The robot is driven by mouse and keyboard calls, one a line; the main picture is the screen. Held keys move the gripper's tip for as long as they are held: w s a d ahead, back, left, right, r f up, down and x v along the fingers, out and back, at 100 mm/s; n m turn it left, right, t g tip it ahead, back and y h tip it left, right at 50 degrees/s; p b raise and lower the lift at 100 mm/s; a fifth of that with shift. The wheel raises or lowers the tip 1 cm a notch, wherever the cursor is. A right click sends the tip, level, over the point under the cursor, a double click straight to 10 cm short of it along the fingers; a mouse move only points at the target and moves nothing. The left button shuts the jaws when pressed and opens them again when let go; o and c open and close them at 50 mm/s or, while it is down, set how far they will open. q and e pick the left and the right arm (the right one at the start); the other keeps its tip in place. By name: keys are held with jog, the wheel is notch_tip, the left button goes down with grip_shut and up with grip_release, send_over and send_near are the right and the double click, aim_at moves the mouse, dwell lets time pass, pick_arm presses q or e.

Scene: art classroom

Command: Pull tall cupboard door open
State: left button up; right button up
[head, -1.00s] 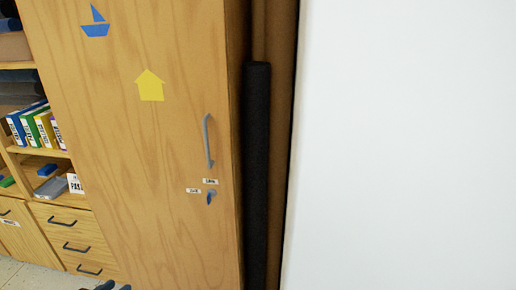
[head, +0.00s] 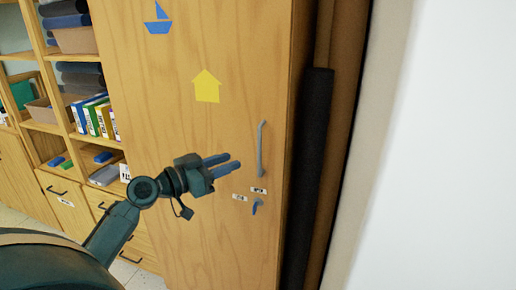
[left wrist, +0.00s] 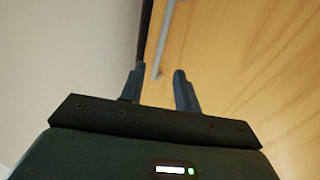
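The tall cupboard's wooden door (head: 215,125) is closed and fills the middle of the head view. Its grey vertical bar handle (head: 261,150) is near the door's right edge. My left gripper (head: 233,161) is in front of the door, just left of the handle, with its fingers pointing right and empty. In the left wrist view, my left gripper (left wrist: 158,74) has its two fingers apart. The handle (left wrist: 163,42) shows beyond the fingertips, its lower end appearing between them; it does not look gripped. My right gripper is not in view.
A blue lock lever (head: 257,206) and small labels sit below the handle. A dark roll (head: 307,170) stands right of the cupboard, beside a pale wall or panel (head: 440,150). Open shelves (head: 45,128) with books and bins stand to the left.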

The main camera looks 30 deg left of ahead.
aim_at(254, 152)
pick_arm(q)
jog(key=shift+p+x, duration=1.2)
jog(key=shift+x, duration=3.3)
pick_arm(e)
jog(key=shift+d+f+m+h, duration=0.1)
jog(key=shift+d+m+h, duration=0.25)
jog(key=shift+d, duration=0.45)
pick_arm(q)
jog(key=shift+s+f, duration=0.1)
jog(key=shift+c, duration=0.5)
grip_shut()
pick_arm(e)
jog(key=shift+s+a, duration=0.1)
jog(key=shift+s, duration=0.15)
